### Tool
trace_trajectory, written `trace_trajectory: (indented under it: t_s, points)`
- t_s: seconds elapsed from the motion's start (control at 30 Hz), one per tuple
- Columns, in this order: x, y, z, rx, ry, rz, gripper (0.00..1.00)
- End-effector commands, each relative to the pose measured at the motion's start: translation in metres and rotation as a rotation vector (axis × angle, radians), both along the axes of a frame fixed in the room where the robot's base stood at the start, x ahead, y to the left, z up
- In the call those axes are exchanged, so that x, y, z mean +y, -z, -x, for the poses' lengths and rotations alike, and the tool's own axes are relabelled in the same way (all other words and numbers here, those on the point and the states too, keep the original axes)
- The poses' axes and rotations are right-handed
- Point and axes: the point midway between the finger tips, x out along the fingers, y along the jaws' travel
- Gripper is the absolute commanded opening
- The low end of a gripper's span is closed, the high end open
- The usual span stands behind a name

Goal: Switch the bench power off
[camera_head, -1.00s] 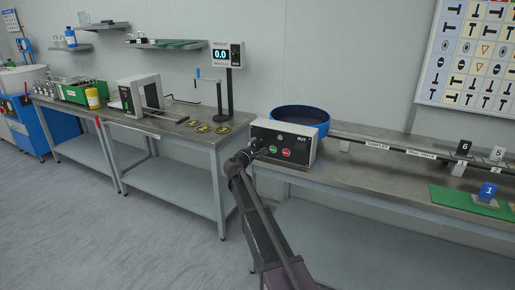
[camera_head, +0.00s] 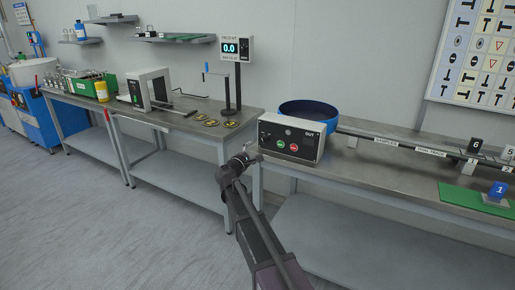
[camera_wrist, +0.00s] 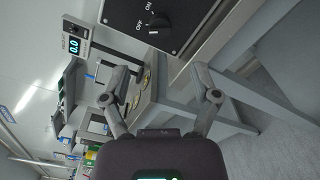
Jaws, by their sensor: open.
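The bench control box (camera_head: 292,137) has a black front with a green button and a red button, and it stands at the left end of the right bench. In the wrist view, a black rotary knob (camera_wrist: 158,22) sits on its black panel (camera_wrist: 182,20) beside the OFF and ON labels. I cannot tell for sure which label it points to. My gripper (camera_head: 243,160) is just left of and below the box front. In the wrist view, my gripper (camera_wrist: 166,84) has its fingers spread and empty, apart from the knob.
A blue bowl (camera_head: 306,110) stands behind the box. A rail (camera_head: 400,146) and a green mat (camera_head: 470,200) lie to the right. The left bench (camera_head: 185,118) carries a display post (camera_head: 231,50) reading 0.0. Open floor lies in front of the left bench.

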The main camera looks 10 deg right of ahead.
Motion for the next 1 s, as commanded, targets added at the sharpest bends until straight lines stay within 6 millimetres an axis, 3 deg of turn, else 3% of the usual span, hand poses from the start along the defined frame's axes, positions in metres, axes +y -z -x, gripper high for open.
trace_trajectory:
  t_s: [0.2, 0.67, 0.83, 1.0]
  points:
    - [0.011, 0.000, 0.016, 0.000, 0.000, 0.000, 0.78]
    - [0.012, 0.000, 0.018, 0.000, 0.002, -0.002, 0.78]
    - [0.002, 0.006, 0.026, 0.003, 0.026, -0.051, 0.78]
    - [-0.026, 0.024, 0.050, 0.010, 0.101, -0.193, 0.78]
